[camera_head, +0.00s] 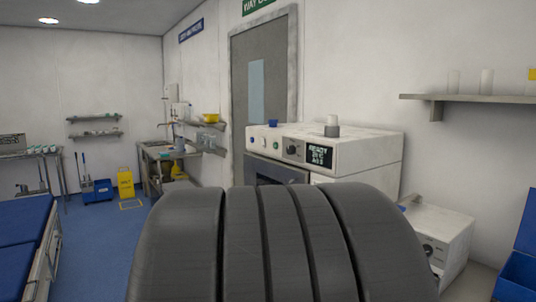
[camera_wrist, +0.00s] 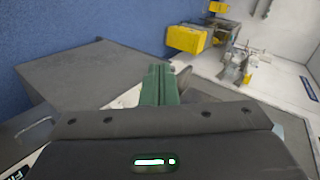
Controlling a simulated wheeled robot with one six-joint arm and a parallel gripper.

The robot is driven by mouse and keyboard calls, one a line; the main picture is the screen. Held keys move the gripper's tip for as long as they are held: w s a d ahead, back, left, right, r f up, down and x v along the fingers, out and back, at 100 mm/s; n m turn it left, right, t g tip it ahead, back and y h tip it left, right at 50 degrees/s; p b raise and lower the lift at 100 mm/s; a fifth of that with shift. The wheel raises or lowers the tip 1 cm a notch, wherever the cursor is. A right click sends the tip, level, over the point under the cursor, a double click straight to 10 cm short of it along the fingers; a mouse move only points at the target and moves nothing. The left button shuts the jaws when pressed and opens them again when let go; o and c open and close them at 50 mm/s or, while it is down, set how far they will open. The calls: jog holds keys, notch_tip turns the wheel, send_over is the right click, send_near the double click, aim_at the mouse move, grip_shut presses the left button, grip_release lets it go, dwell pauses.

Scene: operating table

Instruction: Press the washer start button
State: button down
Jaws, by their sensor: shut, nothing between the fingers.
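The washer (camera_head: 362,153) is a white box-shaped machine with a dark front door (camera_head: 276,172) in the head view, partly hidden behind my grey ribbed arm. Its upper front panel has small round buttons (camera_head: 262,142), a dark knob (camera_head: 291,149) and a lit display (camera_head: 319,155) reading READY. I cannot tell which button is the start button. In the wrist view my gripper (camera_wrist: 158,72) shows its green fingers together, shut and empty. The gripper is not visible in the head view. The washer's button panel cannot be made out in the wrist view.
A smaller white device (camera_head: 447,236) stands to the right of the washer. A cup (camera_head: 332,126) stands on top of the washer. A wall shelf (camera_head: 468,99) is at right. A blue-padded bed (camera_head: 22,225) is at left, with open blue floor (camera_head: 95,245) between.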

jog(key=w+a+r+m+t+p, duration=0.1)
jog(key=w+a+r+m+t, duration=0.1)
jog(key=r, duration=0.5)
jog(key=w+a+r+m+t+p, duration=0.2)
jog(key=w+a+r+m, duration=0.3)
jog(key=w+r+m, duration=0.1)
jog(key=w+a+r+m+t+y+p, duration=0.1)
jog(key=w+a+r+m+t+p, duration=0.1)
jog(key=w+a+r+m, duration=0.2)
notch_tip(320, 180, up, 5)
jog(key=shift+w+a+f, duration=0.1)
jog(key=shift+w+a, duration=0.1)
jog(key=shift+w, duration=0.9)
